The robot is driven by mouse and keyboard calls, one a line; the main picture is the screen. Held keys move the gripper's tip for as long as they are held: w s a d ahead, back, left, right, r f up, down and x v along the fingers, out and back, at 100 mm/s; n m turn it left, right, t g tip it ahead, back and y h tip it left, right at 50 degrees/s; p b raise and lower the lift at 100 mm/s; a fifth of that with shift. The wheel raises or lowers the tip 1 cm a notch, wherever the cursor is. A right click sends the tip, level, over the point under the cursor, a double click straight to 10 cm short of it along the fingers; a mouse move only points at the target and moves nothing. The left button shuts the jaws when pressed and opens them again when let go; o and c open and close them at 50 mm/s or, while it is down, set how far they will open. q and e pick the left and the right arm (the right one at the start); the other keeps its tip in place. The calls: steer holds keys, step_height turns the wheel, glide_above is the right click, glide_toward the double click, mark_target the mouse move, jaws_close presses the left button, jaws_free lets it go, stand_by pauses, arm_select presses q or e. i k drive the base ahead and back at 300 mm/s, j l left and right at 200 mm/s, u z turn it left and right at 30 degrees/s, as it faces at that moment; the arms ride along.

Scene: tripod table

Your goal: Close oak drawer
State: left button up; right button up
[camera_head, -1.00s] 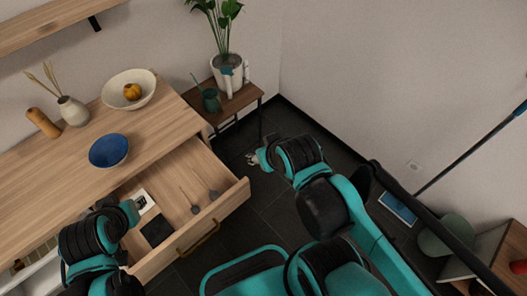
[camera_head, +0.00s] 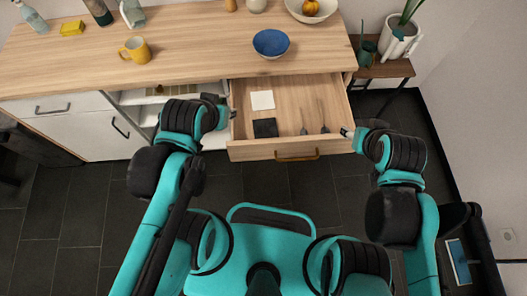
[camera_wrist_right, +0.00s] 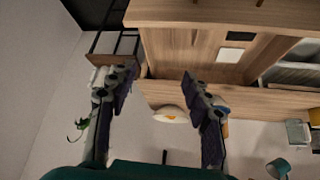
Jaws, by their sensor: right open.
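The oak drawer (camera_head: 290,149) is pulled out of the wooden cabinet in the head view, its handle (camera_head: 297,155) on the front panel. Inside lie a white square, a black square and two thin dark utensils. My right gripper (camera_head: 347,133) is just off the drawer's front right corner; contact cannot be told. In the right wrist view my right gripper (camera_wrist_right: 158,75) has its fingers spread and empty, with the drawer (camera_wrist_right: 205,17) beyond and above. My left gripper (camera_head: 229,113) is by the drawer's left side; its fingers are too small to read.
On the cabinet top (camera_head: 190,62) are a blue bowl (camera_head: 271,43), a yellow mug (camera_head: 136,49), a yellow sponge (camera_head: 72,28) and a white bowl (camera_head: 310,10). A side table (camera_head: 385,69) with a plant pot stands at right. Dark floor is clear before the drawer.

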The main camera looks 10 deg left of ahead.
mark_target(291, 92)
steer(key=k+j+z, duration=0.15)
steer(key=k+j, duration=0.5)
steer(key=k, duration=0.1)
